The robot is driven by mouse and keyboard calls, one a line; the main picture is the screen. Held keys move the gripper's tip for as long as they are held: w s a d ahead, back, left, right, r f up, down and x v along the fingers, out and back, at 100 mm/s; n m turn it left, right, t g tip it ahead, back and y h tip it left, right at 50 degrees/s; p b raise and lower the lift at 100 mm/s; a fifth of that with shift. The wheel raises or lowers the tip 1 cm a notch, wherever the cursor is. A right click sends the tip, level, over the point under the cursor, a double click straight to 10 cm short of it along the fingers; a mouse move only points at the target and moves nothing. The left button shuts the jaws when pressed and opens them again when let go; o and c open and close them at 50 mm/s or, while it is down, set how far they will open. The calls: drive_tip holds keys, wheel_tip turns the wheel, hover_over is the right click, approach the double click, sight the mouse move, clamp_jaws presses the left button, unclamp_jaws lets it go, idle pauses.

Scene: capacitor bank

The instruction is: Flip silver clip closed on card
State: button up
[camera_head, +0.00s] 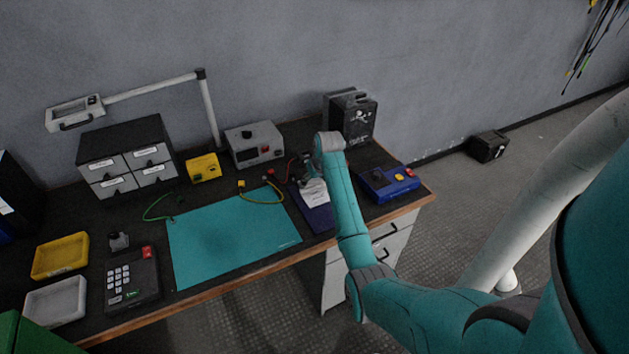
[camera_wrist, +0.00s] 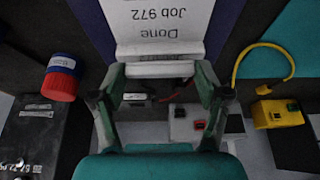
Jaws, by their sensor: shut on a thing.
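A dark blue clipboard (camera_head: 319,220) lies on the bench with a white card (camera_head: 316,196) on it. In the wrist view the card (camera_wrist: 160,22) shows upside-down print reading "Done" and "Job 972". The silver clip (camera_wrist: 162,70) is a pale bar across the card's edge. My gripper (camera_wrist: 163,78) is shut on the clip, one finger at each end of it. Whether the clip presses on the card is hard to tell. In the head view my gripper (camera_head: 307,174) is at the board's far end, partly hidden by my arm; the clip is not clear there.
A blue box with buttons (camera_head: 388,184) stands to the right, and a black container (camera_head: 350,117) behind. A grey instrument (camera_head: 254,145) and a yellow box (camera_head: 203,168) are at the back. The teal mat (camera_head: 230,235) to the left is mostly clear.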

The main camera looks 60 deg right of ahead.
drive_tip(key=shift+s+a+f+t+h, duration=0.15)
drive_tip(key=shift+s+f+t+h, duration=0.15)
drive_tip(key=shift+f+t, duration=0.25)
drive_tip(key=shift+f+t+h, duration=0.2)
drive_tip(key=shift+t+h, duration=0.3)
drive_tip(key=shift+t, duration=0.25)
drive_tip(key=o, duration=1.2)
drive_tip(key=shift+c, duration=0.2)
drive_tip(key=v, duration=1.2)
drive_tip(key=shift+a+f, duration=0.15)
